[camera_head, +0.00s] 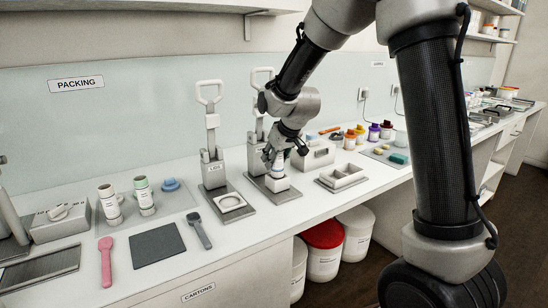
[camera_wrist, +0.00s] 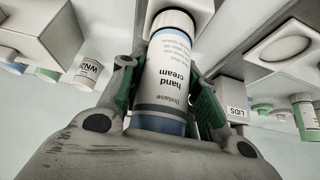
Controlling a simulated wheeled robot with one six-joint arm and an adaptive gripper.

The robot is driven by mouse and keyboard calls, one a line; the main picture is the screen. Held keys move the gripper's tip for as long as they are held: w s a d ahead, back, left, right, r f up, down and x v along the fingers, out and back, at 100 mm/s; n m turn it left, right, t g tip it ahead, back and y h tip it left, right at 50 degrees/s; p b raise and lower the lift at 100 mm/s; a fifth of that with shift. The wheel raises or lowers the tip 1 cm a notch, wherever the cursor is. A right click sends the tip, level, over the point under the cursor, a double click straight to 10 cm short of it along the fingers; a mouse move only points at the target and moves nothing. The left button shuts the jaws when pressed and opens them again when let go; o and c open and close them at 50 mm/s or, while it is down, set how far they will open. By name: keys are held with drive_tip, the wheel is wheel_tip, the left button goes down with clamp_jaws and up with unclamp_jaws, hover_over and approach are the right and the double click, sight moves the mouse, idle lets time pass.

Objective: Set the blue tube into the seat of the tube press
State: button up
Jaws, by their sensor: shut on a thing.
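My gripper (camera_head: 279,155) is shut on the blue tube (camera_head: 278,170), above the seat (camera_head: 277,184) of the right-hand press. In the wrist view, the tube (camera_wrist: 168,75) is white with a dark blue band at its near end and "hand cream" on its label. The gripper's green-lined fingers (camera_wrist: 165,90) are on either side of it. The tube's far end reaches the pale block of the seat (camera_wrist: 152,8). I cannot tell whether it is inside the seat or just above it. The press's base plate (camera_head: 262,201) lies on the counter, with its lever handle (camera_head: 258,76) raised.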

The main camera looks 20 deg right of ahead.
drive_tip(key=shift+f, duration=1)
drive_tip(key=shift+f, duration=0.1)
